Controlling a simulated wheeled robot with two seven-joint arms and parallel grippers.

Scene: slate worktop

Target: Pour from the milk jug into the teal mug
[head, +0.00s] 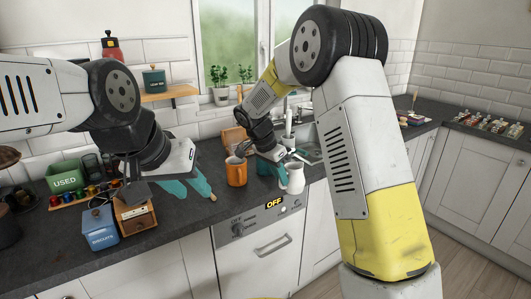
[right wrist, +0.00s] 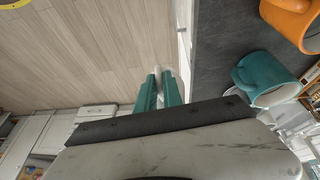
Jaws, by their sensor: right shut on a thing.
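The white milk jug (head: 294,179) is at the front edge of the worktop in the head view, looking roughly upright. My right gripper (head: 281,173) is shut on it from the left side; a small white part of the jug (right wrist: 157,73) shows between the teal fingers (right wrist: 158,92) in the right wrist view. The teal mug (right wrist: 262,76) stands on the worktop beside the gripper; in the head view it (head: 264,167) is partly hidden, left of the jug. My left gripper (head: 196,190) hangs over the worktop further left, its teal fingers apart and empty. The jug's contents are hidden.
An orange mug (head: 237,171) stands left of the teal mug. A blue canister (head: 99,228), a wooden box (head: 134,213) and a green bin (head: 67,180) stand at the left. A sink and tap lie behind the jug. The dishwasher front (head: 258,235) is below the edge.

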